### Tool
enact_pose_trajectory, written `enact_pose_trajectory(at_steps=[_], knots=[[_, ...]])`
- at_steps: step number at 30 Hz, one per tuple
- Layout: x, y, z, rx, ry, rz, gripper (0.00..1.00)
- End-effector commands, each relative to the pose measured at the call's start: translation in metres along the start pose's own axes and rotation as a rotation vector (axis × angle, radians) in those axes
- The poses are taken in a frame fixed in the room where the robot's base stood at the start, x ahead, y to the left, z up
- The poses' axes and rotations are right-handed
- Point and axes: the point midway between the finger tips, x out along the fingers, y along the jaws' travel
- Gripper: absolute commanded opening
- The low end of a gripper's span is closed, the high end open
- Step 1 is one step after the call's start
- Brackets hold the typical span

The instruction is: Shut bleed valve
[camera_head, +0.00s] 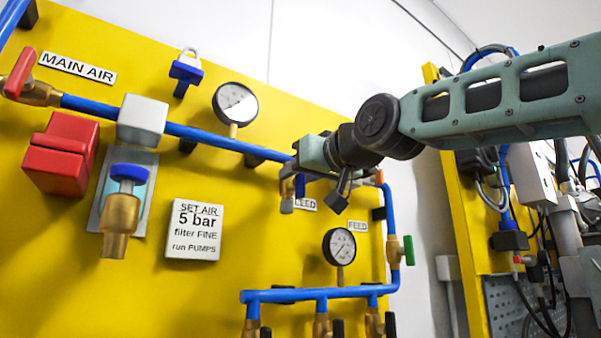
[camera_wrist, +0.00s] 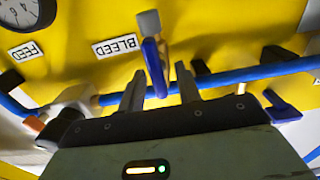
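The bleed valve shows in the wrist view as a blue lever (camera_wrist: 155,68) beside a grey stub (camera_wrist: 149,22), near the BLEED label (camera_wrist: 116,45). The lever lies crosswise to the blue pipe. My gripper (camera_wrist: 160,86) is open, with its two fingertips apart on either side of the lever's lower part; I cannot tell whether either touches it. In the head view my gripper (camera_head: 320,186) is at the board, and the blue lever (camera_head: 300,185) shows just left of a dark finger. My gripper hides the valve body and part of the label (camera_head: 306,203).
A blue pipe (camera_head: 210,136) runs along the yellow board (camera_head: 120,270) behind my gripper. A gauge (camera_head: 341,247) and a green-handled valve (camera_head: 408,250) are below right. Another gauge (camera_head: 235,103) is at upper left. A white instruction sign (camera_head: 195,229) is left.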

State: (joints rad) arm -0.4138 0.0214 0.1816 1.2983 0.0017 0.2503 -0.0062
Motion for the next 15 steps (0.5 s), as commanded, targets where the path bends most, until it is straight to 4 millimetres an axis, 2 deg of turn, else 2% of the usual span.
enact_pose_trajectory(at_steps=[2, 3, 6, 15], knots=[[-0.0002, 0.0001, 0.0001, 0.0, 0.0, 0.0, 0.34], [-0.0002, 0.0001, 0.0001, 0.0, 0.0, 0.0, 0.23], [-0.0003, 0.0001, 0.0001, 0.0, -0.001, 0.0, 0.0], [-0.0004, 0.0003, 0.0001, 0.016, -0.001, 0.0, 0.0]])
